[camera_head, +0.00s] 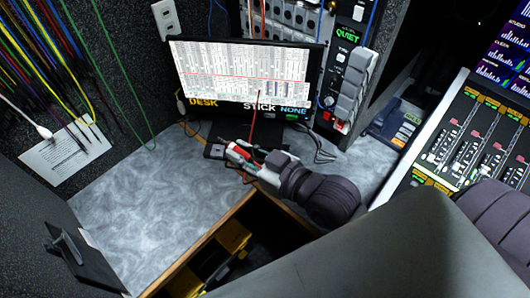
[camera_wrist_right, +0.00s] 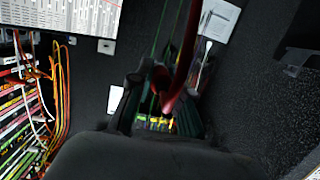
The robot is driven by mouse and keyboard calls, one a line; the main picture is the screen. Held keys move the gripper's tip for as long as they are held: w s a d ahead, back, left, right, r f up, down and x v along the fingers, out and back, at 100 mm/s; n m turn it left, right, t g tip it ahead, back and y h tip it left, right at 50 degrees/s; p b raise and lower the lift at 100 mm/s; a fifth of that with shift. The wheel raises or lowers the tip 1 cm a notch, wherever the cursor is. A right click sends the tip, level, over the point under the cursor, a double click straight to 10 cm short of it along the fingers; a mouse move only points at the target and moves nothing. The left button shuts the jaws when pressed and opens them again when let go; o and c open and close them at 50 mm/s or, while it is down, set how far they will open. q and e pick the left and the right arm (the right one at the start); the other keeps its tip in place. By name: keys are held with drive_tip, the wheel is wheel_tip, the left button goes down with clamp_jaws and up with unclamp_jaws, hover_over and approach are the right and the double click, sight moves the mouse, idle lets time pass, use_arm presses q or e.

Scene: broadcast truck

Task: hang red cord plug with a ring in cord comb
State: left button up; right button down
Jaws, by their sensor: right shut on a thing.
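My right gripper (camera_head: 240,157) is above the grey desk, in front of the monitor, shut on the red cord plug (camera_head: 234,151). A thin red cord (camera_head: 254,124) rises from there across the monitor. In the right wrist view the red plug and cord (camera_wrist_right: 180,92) run up from between the dark fingers (camera_wrist_right: 160,90). I cannot make out the ring. Several coloured cords (camera_head: 45,62) hang along the left wall; the comb itself I cannot tell apart. My left gripper is not in view.
The monitor (camera_head: 240,75) stands behind the right gripper. An open drawer (camera_head: 205,262) with yellow items lies in front. A mixing console (camera_head: 475,145) is at right. A paper sheet (camera_head: 62,155) is on the left wall. The desk's left part (camera_head: 150,205) is clear.

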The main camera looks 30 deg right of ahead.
drive_tip(key=w+a+r+n+g+y, duration=0.3)
drive_tip(key=a+n+g+y, duration=0.4)
drive_tip(key=a, duration=0.3)
drive_tip(key=shift+w+a+n, duration=0.15)
drive_tip(key=shift+w+n, duration=0.25)
drive_tip(key=shift+w, duration=0.5)
drive_tip(key=shift+g+y, duration=0.3)
drive_tip(key=shift+s+d+n+g+y, duration=0.2)
drive_tip(key=shift+d+n+g, duration=0.3)
drive_tip(key=shift+n+g, duration=0.35)
drive_tip(key=shift+s+d+n+g+y, duration=0.1)
drive_tip(key=shift+d+n+g+y, duration=0.35)
drive_tip(key=shift+g, duration=0.5)
drive_tip(key=shift+s+d+n+g+y, duration=0.15)
drive_tip(key=shift+d+n+g, duration=0.4)
drive_tip(key=shift+n+g, duration=0.35)
drive_tip(key=s+d+f+m+t+h, duration=0.2)
drive_tip(key=d+m+t, duration=0.4)
drive_tip(key=d, duration=0.8)
drive_tip(key=shift+s+t+h, duration=0.5)
drive_tip(key=shift+s+t, duration=0.05)
drive_tip(key=shift+t, duration=0.45)
drive_tip(key=shift+d, duration=0.1)
